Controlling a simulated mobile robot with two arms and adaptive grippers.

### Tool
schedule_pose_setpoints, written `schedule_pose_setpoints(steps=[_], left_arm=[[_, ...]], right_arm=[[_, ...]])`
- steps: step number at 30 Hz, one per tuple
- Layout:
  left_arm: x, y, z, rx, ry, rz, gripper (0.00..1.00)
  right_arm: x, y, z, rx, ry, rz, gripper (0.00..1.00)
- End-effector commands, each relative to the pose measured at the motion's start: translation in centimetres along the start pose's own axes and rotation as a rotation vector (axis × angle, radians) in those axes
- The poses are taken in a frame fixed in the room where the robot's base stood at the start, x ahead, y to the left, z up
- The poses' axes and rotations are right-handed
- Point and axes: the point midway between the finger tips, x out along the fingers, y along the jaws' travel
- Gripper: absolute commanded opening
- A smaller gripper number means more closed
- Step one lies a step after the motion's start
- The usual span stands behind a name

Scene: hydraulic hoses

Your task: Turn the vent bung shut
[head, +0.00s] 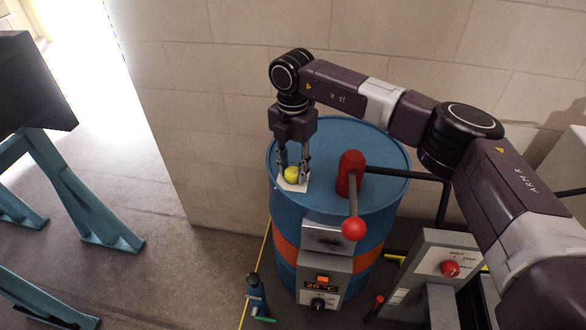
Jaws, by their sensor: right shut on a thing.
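The vent bung (291,175) is a small yellow-green knob on a white patch near the left rim of the blue drum's top (330,135). My right gripper (292,177) points down over it, with one finger on each side, and is shut on it. The fingers hide part of the bung's sides, and its turned angle cannot be read. My left gripper is not in view.
A red pump or valve with a red-knobbed lever (354,228) stands on the drum top, right of the gripper. A control box reading 20 °C (322,283) is on the drum's front. A blue bottle (254,286) stands on the floor; a grey panel with a red knob (440,262) is at right.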

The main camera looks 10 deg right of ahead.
Motion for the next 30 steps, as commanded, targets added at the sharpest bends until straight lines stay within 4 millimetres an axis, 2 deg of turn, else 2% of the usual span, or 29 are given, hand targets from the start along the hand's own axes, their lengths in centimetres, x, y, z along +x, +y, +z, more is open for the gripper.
schedule_pose_setpoints(steps=[8, 15, 30], left_arm=[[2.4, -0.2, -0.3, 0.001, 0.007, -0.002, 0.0], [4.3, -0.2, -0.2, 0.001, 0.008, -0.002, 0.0], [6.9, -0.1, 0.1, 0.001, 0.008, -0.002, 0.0]], right_arm=[[0.3, 0.1, 0.0, -0.183, 0.0, 0.003, 0.07], [0.2, 0.1, 0.0, -0.409, -0.001, 0.004, 0.07], [0.0, 0.1, 0.0, -0.884, -0.001, 0.003, 0.07]])
